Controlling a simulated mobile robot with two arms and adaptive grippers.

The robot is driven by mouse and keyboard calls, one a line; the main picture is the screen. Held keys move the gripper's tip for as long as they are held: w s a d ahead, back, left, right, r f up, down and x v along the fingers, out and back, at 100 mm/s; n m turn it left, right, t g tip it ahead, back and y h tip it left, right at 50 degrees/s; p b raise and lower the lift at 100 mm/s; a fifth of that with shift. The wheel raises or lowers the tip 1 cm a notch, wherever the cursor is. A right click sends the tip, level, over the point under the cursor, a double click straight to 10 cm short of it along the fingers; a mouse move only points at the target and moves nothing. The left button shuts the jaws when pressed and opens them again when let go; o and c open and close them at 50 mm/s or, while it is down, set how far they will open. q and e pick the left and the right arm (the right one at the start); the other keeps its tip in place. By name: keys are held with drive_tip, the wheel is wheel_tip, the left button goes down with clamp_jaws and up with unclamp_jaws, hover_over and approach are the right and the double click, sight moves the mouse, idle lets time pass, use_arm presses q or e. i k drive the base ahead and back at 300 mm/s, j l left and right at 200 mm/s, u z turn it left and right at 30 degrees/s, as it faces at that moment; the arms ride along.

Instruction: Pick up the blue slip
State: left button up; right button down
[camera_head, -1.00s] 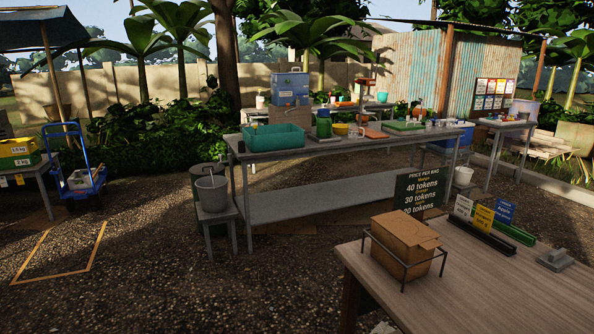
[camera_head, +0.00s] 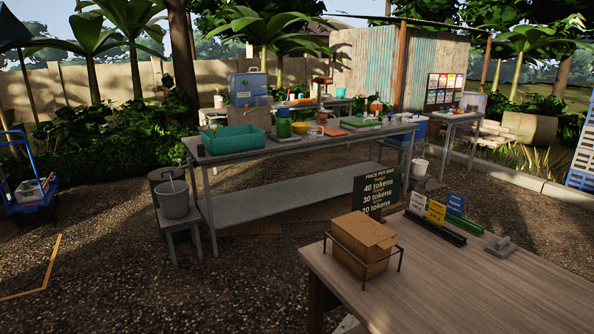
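A blue slip (camera_head: 455,204) stands upright on the wooden table at the lower right. It is at the right end of a short row, beside a yellow slip (camera_head: 436,211) and a white slip (camera_head: 417,202). Dark and green holder strips (camera_head: 436,229) lie at the foot of the slips. Neither of my grippers shows in the head view.
The wooden table (camera_head: 470,293) fills the lower right. A cardboard box in a wire rack (camera_head: 362,246) and a price board (camera_head: 378,194) are at its left side, and a grey block (camera_head: 500,247) at its right. A long metal table (camera_head: 270,150) stands behind. Gravel ground is open at left.

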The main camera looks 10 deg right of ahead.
sight(455, 203)
drive_tip(key=i+j+u, duration=0.35)
drive_tip(key=i, duration=0.9)
drive_tip(key=i+u, duration=0.35)
drive_tip(key=i, duration=0.9)
drive_tip(key=i+z, duration=0.8)
drive_tip(key=i+j+z, duration=0.2)
drive_tip(key=i+z, duration=0.15)
drive_tip(key=i, duration=0.15)
drive_tip(key=i+l+z, duration=0.2)
drive_tip(key=z, duration=0.25)
drive_tip(key=i+l+z, duration=0.1)
drive_tip(key=i+z, duration=0.55)
drive_tip(key=z, duration=0.25)
drive_tip(key=i+z, duration=0.3)
drive_tip(key=z, duration=0.2)
drive_tip(key=i+j+z, duration=0.25)
drive_tip(key=z, duration=0.2)
drive_tip(key=i+j+z, duration=0.25)
drive_tip(key=z, duration=0.2)
